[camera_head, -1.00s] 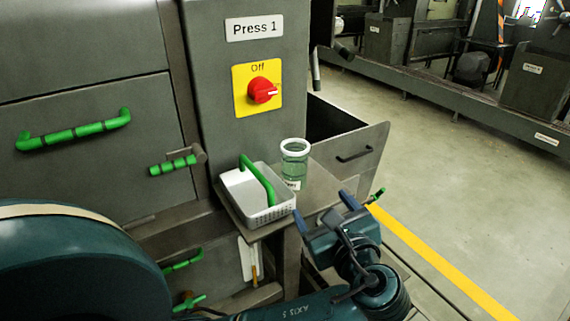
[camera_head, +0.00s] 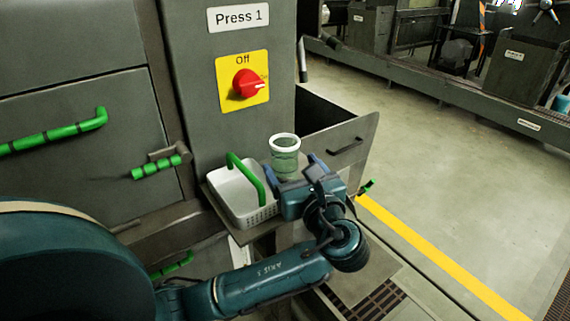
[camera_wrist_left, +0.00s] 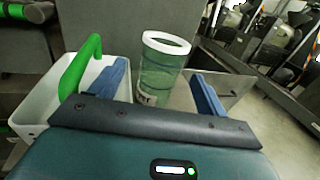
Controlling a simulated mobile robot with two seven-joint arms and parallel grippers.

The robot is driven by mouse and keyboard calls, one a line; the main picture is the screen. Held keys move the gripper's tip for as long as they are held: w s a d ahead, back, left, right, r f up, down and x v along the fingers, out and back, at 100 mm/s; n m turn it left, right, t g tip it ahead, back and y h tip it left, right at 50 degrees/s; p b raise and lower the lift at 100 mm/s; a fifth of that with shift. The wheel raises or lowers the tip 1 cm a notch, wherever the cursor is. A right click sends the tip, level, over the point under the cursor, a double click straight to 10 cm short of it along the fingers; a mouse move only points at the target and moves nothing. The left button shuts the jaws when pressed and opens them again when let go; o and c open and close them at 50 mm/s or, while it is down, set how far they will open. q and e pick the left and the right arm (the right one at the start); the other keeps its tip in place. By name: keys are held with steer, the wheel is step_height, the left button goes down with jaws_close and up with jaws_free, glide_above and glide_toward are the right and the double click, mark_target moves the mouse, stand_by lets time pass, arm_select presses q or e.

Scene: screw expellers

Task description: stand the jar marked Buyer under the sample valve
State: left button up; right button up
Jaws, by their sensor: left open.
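A clear greenish glass jar (camera_head: 285,160) with a white rim stands upright on a small shelf beside the press. My left gripper (camera_head: 293,167) is open at the near side of the jar. In the wrist view the jar appears between the two blue fingers, with visible room on the right; contact cannot be made out. I cannot tell which fitting is the sample valve. My right gripper is not in view.
A white basket (camera_head: 238,190) with a green handle stands just left of the jar. The Press 1 panel with a red switch (camera_head: 247,83) rises behind. A grey open bin (camera_head: 345,150) is to the right. Green handles (camera_head: 55,132) are on the left. The floor beyond is free.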

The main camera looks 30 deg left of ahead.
mark_target(290, 161)
arm_select(q)
steer(key=x, duration=0.4)
steer(key=shift+w+a+r, duration=0.15)
steer(key=shift+c, duration=0.4)
steer(key=c, duration=1.1)
